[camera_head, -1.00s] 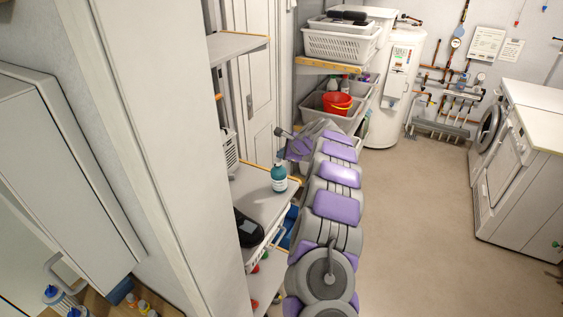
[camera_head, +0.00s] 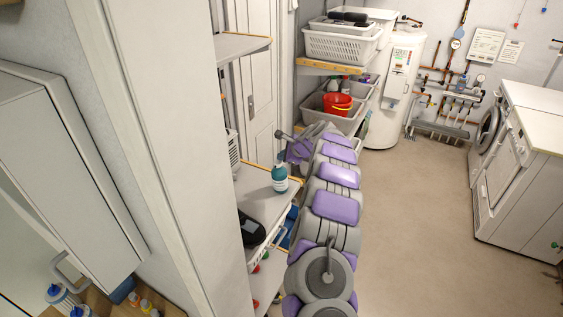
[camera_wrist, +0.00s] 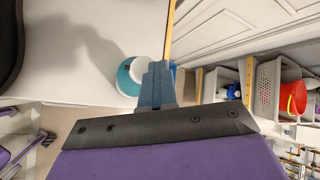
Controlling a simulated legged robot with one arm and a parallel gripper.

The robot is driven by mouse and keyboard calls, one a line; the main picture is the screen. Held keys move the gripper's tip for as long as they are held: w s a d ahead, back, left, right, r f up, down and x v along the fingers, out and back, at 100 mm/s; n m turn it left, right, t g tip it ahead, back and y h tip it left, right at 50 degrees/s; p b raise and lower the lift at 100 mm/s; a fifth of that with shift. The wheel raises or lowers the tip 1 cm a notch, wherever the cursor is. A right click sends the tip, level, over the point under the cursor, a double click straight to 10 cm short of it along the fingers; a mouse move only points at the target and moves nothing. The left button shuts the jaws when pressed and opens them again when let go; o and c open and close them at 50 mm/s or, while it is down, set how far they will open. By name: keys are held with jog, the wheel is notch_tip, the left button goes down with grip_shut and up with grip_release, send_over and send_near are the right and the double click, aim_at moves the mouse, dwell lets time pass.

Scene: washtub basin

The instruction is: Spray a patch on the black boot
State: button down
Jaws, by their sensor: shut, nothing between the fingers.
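The black boot (camera_head: 252,232) is on the middle shelf, partly hidden by the white panel at its left. A small greyish patch shows on it. A dark, curved shape (camera_wrist: 8,45) at the upper left edge of the wrist view looks like part of it. A teal spray bottle with a white label (camera_head: 280,180) stands upright on the same shelf, behind the boot. In the wrist view the teal bottle (camera_wrist: 126,78) is partly hidden behind my gripper. My gripper (camera_wrist: 157,75) is shut and empty, its blue-grey fingers together.
The shelf (camera_head: 262,203) has a wooden edge. A red bucket (camera_head: 338,103) sits in a grey bin on the far shelves, below a white basket (camera_head: 335,45). White machines (camera_head: 520,160) stand at the right. The floor (camera_head: 430,220) between is clear.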

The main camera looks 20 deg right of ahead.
aim_at(282, 168)
jog(key=shift+a+r+p, duration=0.3)
jog(key=shift+r+p, duration=0.05)
jog(key=shift+p, duration=0.15)
jog(key=shift+d, duration=0.2)
notch_tip(282, 168, up, 6)
jog(key=p, duration=0.5)
jog(key=shift+p, duration=0.3)
jog(key=shift+f, duration=0.1)
